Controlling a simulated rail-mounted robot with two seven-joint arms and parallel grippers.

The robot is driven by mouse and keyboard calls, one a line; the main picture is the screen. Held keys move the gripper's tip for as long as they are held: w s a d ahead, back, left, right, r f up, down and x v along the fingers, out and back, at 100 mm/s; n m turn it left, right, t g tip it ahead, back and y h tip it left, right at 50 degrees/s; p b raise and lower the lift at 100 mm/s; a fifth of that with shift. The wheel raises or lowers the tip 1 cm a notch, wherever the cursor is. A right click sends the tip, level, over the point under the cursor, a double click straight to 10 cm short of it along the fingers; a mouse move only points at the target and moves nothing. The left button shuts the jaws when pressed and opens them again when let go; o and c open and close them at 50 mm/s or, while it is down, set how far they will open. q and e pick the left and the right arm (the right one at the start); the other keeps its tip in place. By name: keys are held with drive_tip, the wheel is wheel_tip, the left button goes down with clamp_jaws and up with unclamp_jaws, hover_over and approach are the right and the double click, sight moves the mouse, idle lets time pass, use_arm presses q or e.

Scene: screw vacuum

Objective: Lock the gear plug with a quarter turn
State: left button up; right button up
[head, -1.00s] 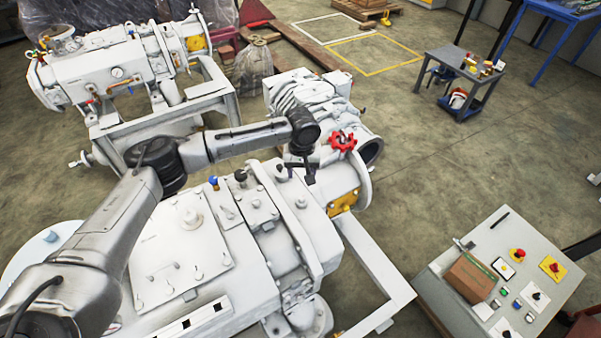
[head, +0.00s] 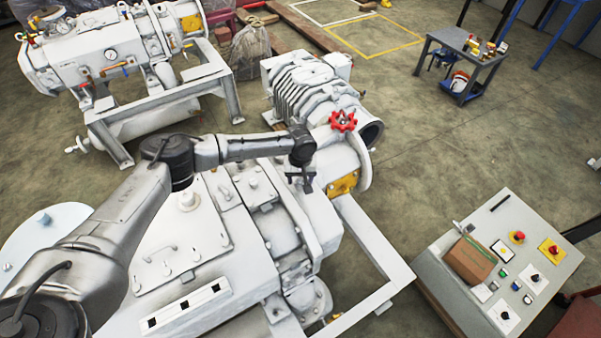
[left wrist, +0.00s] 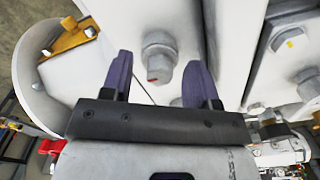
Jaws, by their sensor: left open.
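In the left wrist view a grey hex-headed plug (left wrist: 159,56) with a small red mark stands on a white machine face. It looks like the gear plug, though no label shows. My left gripper (left wrist: 158,82) is open, its two purple-grey fingers pointing toward the plug, one to each side of it in the picture. I cannot tell whether they touch it. In the head view my left gripper (head: 300,180) hangs over the right end of the large white pump (head: 215,270); the plug cannot be made out there. My right gripper is not in view.
A red handwheel (head: 343,121) and a yellow plate (head: 343,185) are close right of the gripper. Another hex bolt (left wrist: 306,84) shows in the wrist view. A control desk (head: 445,285) with a cardboard box (head: 470,260) stands front right. Open floor lies between.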

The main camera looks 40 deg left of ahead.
use_arm(q)
drive_tip(key=shift+f, duration=0.15)
drive_tip(key=shift+c, duration=0.3)
drive_tip(key=c, duration=0.7)
drive_tip(key=shift+m+p, duration=0.4)
drive_tip(key=shift+m, duration=0.1)
drive_tip(key=m+p, duration=0.1)
drive_tip(key=m, duration=0.3)
drive_tip(key=shift+p, duration=0.3)
drive_tip(key=shift+m, duration=1.1)
drive_tip(key=shift+f+m+p, duration=0.1)
drive_tip(key=shift+m+p, duration=0.3)
drive_tip(key=shift+m, duration=0.9)
drive_tip(key=o, duration=1)
